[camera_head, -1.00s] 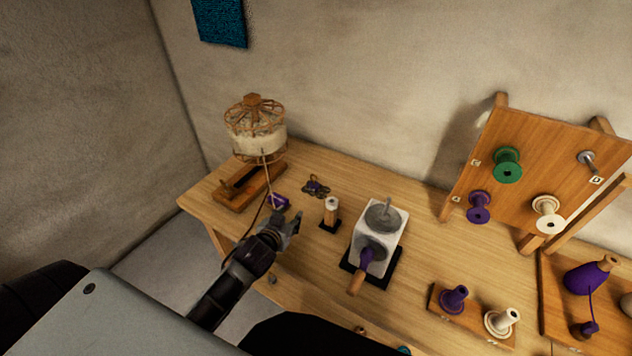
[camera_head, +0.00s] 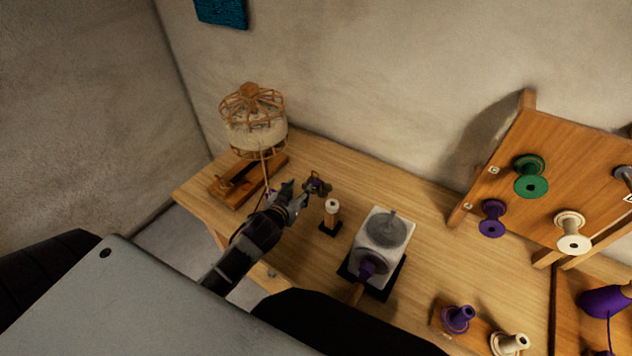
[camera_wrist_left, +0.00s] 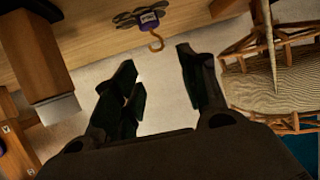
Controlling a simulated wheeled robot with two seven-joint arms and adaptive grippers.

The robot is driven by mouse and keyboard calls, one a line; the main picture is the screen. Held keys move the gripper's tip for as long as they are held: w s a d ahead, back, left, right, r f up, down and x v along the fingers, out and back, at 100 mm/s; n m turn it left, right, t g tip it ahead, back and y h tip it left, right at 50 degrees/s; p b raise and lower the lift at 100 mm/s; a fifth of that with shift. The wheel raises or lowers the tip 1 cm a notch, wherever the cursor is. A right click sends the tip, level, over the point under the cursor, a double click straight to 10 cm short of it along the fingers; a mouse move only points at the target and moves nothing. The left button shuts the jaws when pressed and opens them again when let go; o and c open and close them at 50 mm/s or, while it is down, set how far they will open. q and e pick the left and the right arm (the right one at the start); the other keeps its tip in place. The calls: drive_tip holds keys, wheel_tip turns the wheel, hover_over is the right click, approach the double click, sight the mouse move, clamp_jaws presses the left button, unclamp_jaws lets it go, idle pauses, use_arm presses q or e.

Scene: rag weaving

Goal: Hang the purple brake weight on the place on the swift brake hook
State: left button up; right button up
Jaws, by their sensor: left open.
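The purple brake weight (camera_head: 318,187) is on the tabletop, on a dark ringed piece, right of the swift. In the left wrist view, the weight (camera_wrist_left: 148,20) shows a pale label and a tan hook (camera_wrist_left: 156,42) pointing toward my fingers. My left gripper (camera_head: 297,192) is just left of the weight in the head view. In the left wrist view, my left gripper (camera_wrist_left: 158,75) is open, with nothing between its fingers. The swift (camera_head: 255,122) stands at the table's left end. Its brake hook is not clear; my gripper hides part of that area. My right gripper is out of view.
A white-topped spool on a dark base (camera_head: 331,215) stands close right of my gripper. Beyond it is a grey-white block device (camera_head: 383,235). A spool board (camera_head: 560,165) stands at the right. The tabletop behind the weight is clear.

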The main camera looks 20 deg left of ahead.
use_arm(q)
approach(315, 178)
drive_tip(key=shift+w+a+r, duration=0.25)
drive_tip(key=shift+w+r, duration=0.1)
drive_tip(key=shift+w, duration=0.25)
drive_tip(key=shift+w+a+r, duration=0.25)
drive_tip(key=shift+w+r, duration=0.05)
drive_tip(key=shift+w, duration=0.3)
drive_tip(key=shift+w+f, duration=0.15)
drive_tip(key=shift+w, duration=0.15)
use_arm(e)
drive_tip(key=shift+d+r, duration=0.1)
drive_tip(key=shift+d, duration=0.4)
use_arm(q)
drive_tip(key=shift+w, duration=0.15)
drive_tip(key=shift+w+a+f+p, duration=0.1)
drive_tip(key=shift+w+f+p, duration=0.05)
drive_tip(key=shift+w+f, duration=0.4)
drive_tip(key=shift+w+f+p, duration=0.15)
drive_tip(key=shift+w+f, duration=0.25)
drive_tip(key=shift+w, duration=0.3)
drive_tip(key=shift+x, duration=1)
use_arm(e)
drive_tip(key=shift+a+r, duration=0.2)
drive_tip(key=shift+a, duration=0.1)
